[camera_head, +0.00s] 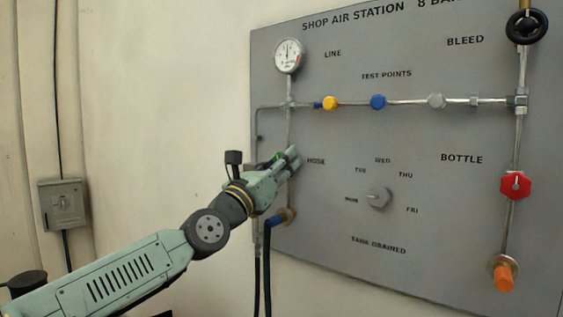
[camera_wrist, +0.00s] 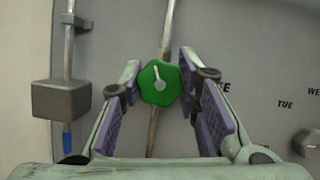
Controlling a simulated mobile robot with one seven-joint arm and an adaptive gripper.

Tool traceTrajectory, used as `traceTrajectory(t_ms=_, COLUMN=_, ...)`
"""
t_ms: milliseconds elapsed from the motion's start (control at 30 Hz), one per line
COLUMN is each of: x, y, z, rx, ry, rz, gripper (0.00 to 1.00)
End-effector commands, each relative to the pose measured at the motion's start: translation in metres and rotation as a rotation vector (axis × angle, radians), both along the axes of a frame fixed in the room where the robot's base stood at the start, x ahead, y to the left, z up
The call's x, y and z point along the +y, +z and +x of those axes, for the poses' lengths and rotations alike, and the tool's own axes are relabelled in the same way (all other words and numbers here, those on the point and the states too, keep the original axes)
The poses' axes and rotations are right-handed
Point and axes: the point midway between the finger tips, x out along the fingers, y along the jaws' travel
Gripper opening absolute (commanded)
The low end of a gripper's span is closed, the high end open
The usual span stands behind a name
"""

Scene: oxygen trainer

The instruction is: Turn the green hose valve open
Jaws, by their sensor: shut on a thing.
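The green hose valve (camera_wrist: 160,83) is a lobed knob on a vertical pipe, with a white pointer mark that points up in the wrist view, roughly along the pipe. My gripper (camera_wrist: 159,72) has one finger on each side of the knob and is shut on it near the fingertips. In the head view my gripper (camera_head: 291,160) reaches the panel just left of the HOSE label and hides most of the valve.
The grey panel (camera_head: 330,220) carries a gauge (camera_head: 289,55), a red bottle valve (camera_head: 515,185), a black bleed wheel (camera_head: 525,27) and a grey day dial (camera_head: 378,198). Coloured test points line the upper pipe. A blue hose fitting (camera_head: 277,221) sits below my gripper.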

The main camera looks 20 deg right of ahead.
Motion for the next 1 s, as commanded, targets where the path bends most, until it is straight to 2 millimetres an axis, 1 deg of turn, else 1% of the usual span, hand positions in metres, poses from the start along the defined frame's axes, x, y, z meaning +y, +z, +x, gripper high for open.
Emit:
traceTrajectory(t_ms=267, x=0.0001, y=0.0005, z=-0.0001, rx=0.004, ry=0.0, rz=-0.004, gripper=0.02)
traceTrajectory(t_ms=300, x=0.0002, y=0.0006, z=0.0, rx=0.003, ry=0.0, rz=-0.003, gripper=0.3)
traceTrajectory(t_ms=600, x=0.0, y=0.0003, z=0.0, rx=0.003, ry=0.0, rz=-0.003, gripper=0.5)
traceTrajectory(t_ms=867, x=0.0002, y=0.0, z=0.0, rx=0.003, ry=0.001, rz=-0.002, gripper=0.51)
traceTrajectory(t_ms=1000, x=0.0061, y=-0.003, z=-0.0029, rx=0.005, ry=0.001, rz=-0.003, gripper=0.51)
